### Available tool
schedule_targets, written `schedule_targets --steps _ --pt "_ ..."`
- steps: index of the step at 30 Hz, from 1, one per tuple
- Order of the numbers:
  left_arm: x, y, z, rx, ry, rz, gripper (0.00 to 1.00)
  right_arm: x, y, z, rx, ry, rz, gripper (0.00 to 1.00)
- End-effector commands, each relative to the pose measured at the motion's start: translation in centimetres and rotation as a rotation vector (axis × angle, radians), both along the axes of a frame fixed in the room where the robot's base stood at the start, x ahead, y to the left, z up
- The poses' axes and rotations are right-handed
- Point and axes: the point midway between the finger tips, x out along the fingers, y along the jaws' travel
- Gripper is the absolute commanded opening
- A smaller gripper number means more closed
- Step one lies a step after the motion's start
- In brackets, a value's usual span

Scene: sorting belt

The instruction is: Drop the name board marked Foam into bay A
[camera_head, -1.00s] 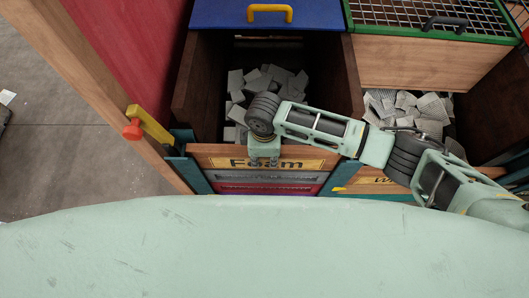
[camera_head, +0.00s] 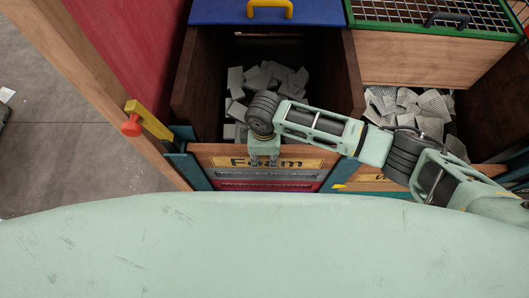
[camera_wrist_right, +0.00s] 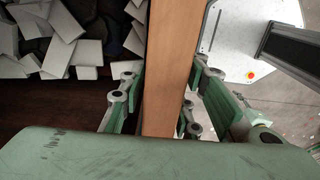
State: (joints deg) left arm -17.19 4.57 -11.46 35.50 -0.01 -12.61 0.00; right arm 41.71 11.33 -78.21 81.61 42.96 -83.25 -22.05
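The name board marked Foam (camera_head: 299,163) is a wooden plank with a yellow label, across the front of the left bay. My right gripper (camera_head: 264,160) is over its upper edge and hides the middle of the word. In the right wrist view the board (camera_wrist_right: 168,60) runs between the two fingers of my right gripper (camera_wrist_right: 164,97). A narrow gap shows between the left finger and the board, so the gripper looks open around it. My left gripper is not in view. No mark reading A is legible.
The left bay holds grey blocks (camera_head: 238,77) behind the board, under a blue lid (camera_head: 225,14). The right bay has another labelled board (camera_head: 372,177), more grey pieces (camera_head: 425,104) and a mesh-topped lid. A yellow-and-red latch (camera_head: 147,120) sticks out at left.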

Motion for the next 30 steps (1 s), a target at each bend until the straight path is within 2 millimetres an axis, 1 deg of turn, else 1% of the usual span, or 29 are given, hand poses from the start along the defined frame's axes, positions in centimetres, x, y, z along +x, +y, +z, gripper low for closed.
schedule_targets --steps 1,3,11,14,17,27,30 --pt "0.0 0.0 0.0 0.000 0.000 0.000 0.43 0.0 0.0 0.0 -0.001 0.001 0.000 0.38" --pt "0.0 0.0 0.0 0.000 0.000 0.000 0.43 -0.1 0.0 -0.1 -0.001 0.001 0.000 0.43" --pt "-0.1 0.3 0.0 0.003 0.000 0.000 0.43 -0.2 -0.2 -0.3 -0.004 0.004 -0.001 0.43" --pt "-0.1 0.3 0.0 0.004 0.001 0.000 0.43 -0.1 -0.1 0.2 -0.002 0.003 0.000 0.43" --pt "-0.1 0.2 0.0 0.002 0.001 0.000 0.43 -0.1 -0.1 1.4 0.000 0.001 -0.001 0.43" --pt "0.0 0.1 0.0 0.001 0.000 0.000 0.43 0.0 0.0 8.6 0.001 -0.001 0.002 0.43" --pt "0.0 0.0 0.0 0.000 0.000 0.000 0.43 -0.1 0.0 10.1 0.000 0.001 0.000 0.43"
